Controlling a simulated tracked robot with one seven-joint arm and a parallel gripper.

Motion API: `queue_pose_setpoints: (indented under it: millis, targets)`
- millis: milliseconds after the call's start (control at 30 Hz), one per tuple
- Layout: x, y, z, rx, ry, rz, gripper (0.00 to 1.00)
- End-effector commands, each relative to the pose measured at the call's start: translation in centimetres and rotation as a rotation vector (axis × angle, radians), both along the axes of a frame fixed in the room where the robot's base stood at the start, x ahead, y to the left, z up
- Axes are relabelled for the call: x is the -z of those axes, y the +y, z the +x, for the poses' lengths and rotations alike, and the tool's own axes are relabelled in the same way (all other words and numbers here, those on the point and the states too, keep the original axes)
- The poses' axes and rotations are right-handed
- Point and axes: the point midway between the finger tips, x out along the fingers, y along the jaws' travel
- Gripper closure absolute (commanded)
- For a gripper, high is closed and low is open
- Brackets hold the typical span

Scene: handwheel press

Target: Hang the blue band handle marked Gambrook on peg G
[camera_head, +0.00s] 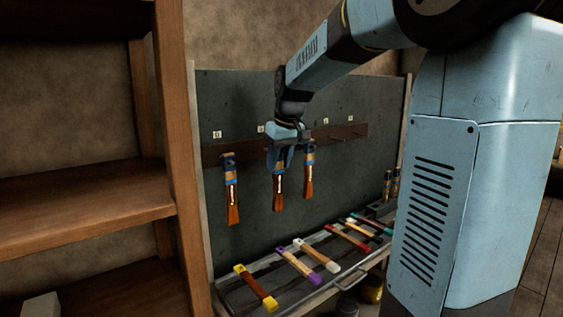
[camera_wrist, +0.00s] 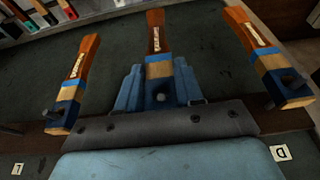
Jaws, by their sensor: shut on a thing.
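My gripper (camera_head: 281,158) is shut on the blue band handle (camera_head: 279,192) in the middle, which hangs upright with its brown end down. In the wrist view my jaws (camera_wrist: 160,92) close on both sides of its dark blue end; the same handle (camera_wrist: 158,40) has a pale label too small to read. Its top end is close to the peg rail (camera_head: 350,132); I cannot tell whether a peg passes through it. Small letter tags (camera_head: 217,134) sit above the rail; one tag in the wrist view reads D (camera_wrist: 280,152). Peg G's tag is not legible.
Similar blue band handles hang on either side, at left (camera_head: 231,195) and right (camera_head: 309,178), close to my gripper. Below, a tray (camera_head: 233,301) holds several handles with yellow, purple, white, red and green ends. A wooden shelf (camera_head: 175,150) stands at left.

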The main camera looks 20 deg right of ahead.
Motion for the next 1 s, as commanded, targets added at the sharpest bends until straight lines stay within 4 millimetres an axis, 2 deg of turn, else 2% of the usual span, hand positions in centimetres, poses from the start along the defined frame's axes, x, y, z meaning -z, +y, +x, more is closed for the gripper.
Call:
queue_pose_setpoints:
  millis: [533, 1000]
  targets:
    - [0.2, 0.7, 2.2, 0.001, 0.000, 0.000, 0.86]
    - [0.5, 0.6, 2.1, 0.002, 0.001, 0.000, 0.86]
